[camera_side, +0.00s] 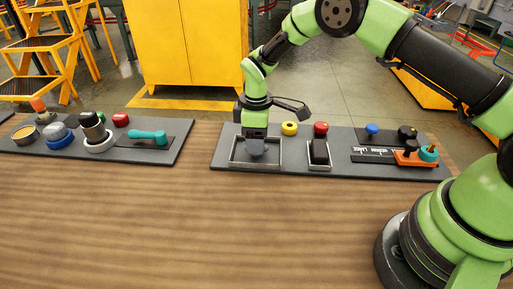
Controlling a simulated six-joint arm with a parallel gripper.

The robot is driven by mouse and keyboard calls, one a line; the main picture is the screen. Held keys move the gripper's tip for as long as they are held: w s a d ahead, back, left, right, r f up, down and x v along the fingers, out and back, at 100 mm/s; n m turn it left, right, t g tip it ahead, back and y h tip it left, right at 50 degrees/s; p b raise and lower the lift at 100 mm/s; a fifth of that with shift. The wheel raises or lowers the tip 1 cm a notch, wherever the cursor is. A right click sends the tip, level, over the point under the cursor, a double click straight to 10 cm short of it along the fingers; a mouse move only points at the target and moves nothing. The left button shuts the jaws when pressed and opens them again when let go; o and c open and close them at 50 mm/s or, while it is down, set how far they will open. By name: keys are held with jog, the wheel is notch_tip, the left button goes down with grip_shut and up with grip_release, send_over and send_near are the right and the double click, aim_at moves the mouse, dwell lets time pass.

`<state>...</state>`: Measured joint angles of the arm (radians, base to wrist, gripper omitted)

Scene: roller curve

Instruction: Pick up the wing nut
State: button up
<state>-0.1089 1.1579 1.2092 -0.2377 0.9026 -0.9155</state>
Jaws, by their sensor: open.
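I cannot make out the wing nut for certain; it is too small to tell or hidden behind my gripper. My gripper (257,150) points straight down over the metal-rimmed square frame (235,162) at the left end of the right-hand grey board (335,170). It is open, and its fingertips sit low, inside the frame's outline. Whether anything lies between the fingers cannot be seen.
The left board (175,150) holds several parts. The wooden table (190,230) in front is clear.

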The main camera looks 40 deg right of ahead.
jog(key=shift+f, duration=1.35)
jog(key=c, duration=1)
notch_tip(320, 180, up, 13)
jog(key=shift+f, duration=0.1)
jog(key=shift+d, duration=0.15)
